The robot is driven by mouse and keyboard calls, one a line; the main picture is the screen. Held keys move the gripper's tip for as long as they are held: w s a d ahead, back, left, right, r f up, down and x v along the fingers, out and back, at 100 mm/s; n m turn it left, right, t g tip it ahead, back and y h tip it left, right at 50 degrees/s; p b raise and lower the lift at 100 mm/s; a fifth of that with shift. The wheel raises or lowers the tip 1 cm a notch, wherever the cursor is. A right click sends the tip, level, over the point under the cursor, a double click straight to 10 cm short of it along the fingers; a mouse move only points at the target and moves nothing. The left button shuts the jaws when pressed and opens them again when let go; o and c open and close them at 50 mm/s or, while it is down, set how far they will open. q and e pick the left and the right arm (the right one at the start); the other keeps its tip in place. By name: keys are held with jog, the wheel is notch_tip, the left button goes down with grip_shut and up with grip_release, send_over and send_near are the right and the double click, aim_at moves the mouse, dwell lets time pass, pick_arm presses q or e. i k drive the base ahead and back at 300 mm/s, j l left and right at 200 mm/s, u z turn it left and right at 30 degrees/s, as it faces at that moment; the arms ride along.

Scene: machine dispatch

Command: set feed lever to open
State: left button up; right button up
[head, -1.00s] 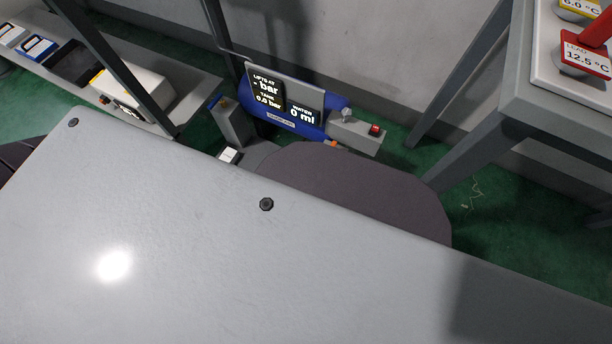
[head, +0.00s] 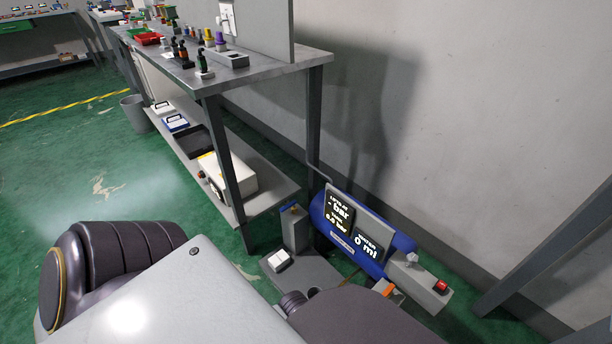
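I cannot make out a feed lever in the head view. A blue tank unit (head: 395,240) stands low by the wall at the lower right. Its dark displays (head: 340,212) read in bar and ml, with the tank at 0.0 bar and the water at 0 ml. A grey box (head: 420,285) with a red button (head: 440,286) and a small pale knob (head: 411,258) sits at its right end. A grey post (head: 295,228) with a blue top stands at its left. Neither of my grippers is in view.
A bin (head: 136,112) stands beyond. Green floor (head: 75,160) is open at left. A table leg (head: 545,250) is at right.

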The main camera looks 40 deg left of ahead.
aim_at(293, 203)
jog(key=u, duration=1.55)
